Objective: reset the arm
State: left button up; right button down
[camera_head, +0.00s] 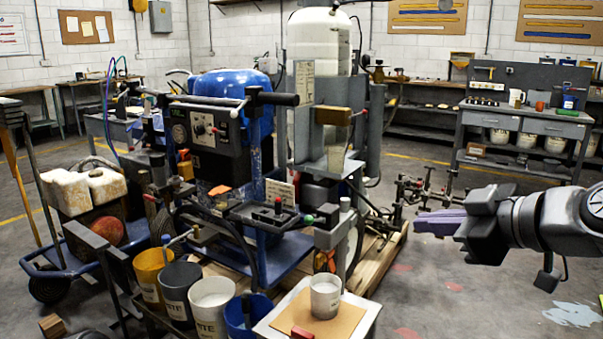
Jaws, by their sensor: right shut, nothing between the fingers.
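My right gripper (428,224) comes in from the right edge at mid-height. Its fingers point left and are closed together with nothing between them. It hangs over open floor, in the picture just right of the line striper (213,140) and apart from it. The striper has a blue tank, a black control panel and a handlebar. A tall white tank (318,45) stands behind it. My left gripper does not show.
Buckets (182,292) stand at the striper's front. A white-grey cup (325,296) sits on a brown board at bottom centre. A cart (65,262) is at left. A workbench (525,122) stands at the back right. The floor at lower right is clear apart from paint stains.

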jog(key=w+f+m+h, duration=0.2)
jog(key=w+f+m, duration=0.45)
jog(key=f, duration=0.25)
jog(key=a+f+m+g+h, duration=0.1)
jog(key=a+f+m, duration=0.2)
jog(key=f, duration=1.2)
jog(key=a+f+m+g+h, duration=0.1)
jog(key=a+f+m+g, duration=0.1)
jog(key=f, duration=1.4)
jog(key=s+a+f+m+g+y, duration=0.1)
jog(key=s+a+f+g, duration=0.3)
jog(key=s+f, duration=0.95)
jog(key=s+a+f+g, duration=0.3)
jog(key=s+a+f, duration=0.1)
jog(key=s+f, duration=1)
notch_tip(320, 180, up, 20)
jog(key=s+p, duration=0.1)
jog(key=p, duration=1.7)
jog(key=shift+f, duration=0.25)
